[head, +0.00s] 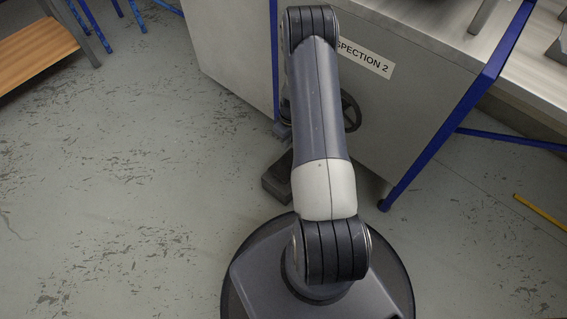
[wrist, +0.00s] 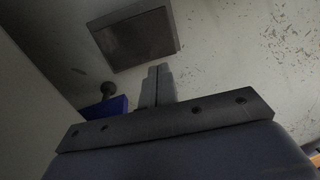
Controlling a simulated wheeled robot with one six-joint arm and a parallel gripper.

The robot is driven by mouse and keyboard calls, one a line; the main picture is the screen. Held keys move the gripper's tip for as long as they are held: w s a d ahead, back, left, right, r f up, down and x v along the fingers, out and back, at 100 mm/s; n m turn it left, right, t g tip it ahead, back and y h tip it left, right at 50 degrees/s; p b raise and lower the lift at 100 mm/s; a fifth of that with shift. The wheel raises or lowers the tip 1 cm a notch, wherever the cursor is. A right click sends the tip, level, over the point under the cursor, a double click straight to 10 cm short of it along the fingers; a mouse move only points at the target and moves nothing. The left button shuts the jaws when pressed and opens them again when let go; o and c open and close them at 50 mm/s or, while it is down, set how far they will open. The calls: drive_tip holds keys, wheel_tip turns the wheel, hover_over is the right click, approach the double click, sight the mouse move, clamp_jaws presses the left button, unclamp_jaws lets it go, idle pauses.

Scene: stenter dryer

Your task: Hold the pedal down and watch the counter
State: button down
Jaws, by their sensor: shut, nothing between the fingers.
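The pedal (head: 277,180) is a dark, low block on the floor in front of the inspection machine, partly behind my arm in the head view. In the wrist view the pedal (wrist: 137,40) shows as a dark plate with a lighter rim near the top. My gripper (wrist: 160,68) is shut and empty. Its fingertips point toward the pedal and show just below its near edge; I cannot tell whether they touch it. In the head view my arm mostly hides the gripper. No counter display can be made out in either view.
The grey machine panel (head: 405,110) carries a sign (head: 364,57) reading "SPECTION 2". A dark handwheel (head: 350,111) is partly behind my arm. A blue leg (head: 440,135) stands to the right. The floor at left is open; a wooden-topped table (head: 35,55) stands at upper left.

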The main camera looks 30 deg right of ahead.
sight(279, 173)
drive_tip(key=f+b, duration=0.1)
drive_tip(key=f, duration=0.3)
drive_tip(key=a+f+b, duration=0.1)
drive_tip(key=f+b, duration=0.1)
drive_tip(key=f, duration=0.3)
drive_tip(key=a+f+b, duration=0.1)
drive_tip(key=f+b, duration=0.1)
drive_tip(key=f, duration=0.2)
drive_tip(key=shift+s+a+f, duration=0.15)
drive_tip(key=shift+s+f, duration=0.25)
drive_tip(key=shift+s+a+f+b, duration=0.1)
drive_tip(key=shift+a+f+b, duration=0.1)
drive_tip(key=shift+f+b, duration=0.4)
drive_tip(key=shift+s+a+f+b, duration=0.1)
drive_tip(key=shift+a+f+b, duration=0.1)
drive_tip(key=shift+f+b, duration=0.3)
drive_tip(key=shift+a+f+h, duration=0.15)
drive_tip(key=shift+h, duration=0.25)
drive_tip(key=shift+a+f+b, duration=0.1)
drive_tip(key=shift+f+b, duration=0.45)
drive_tip(key=shift+b, duration=0.15)
drive_tip(key=shift+s, duration=0.15)
drive_tip(key=shift+a+f, duration=0.1)
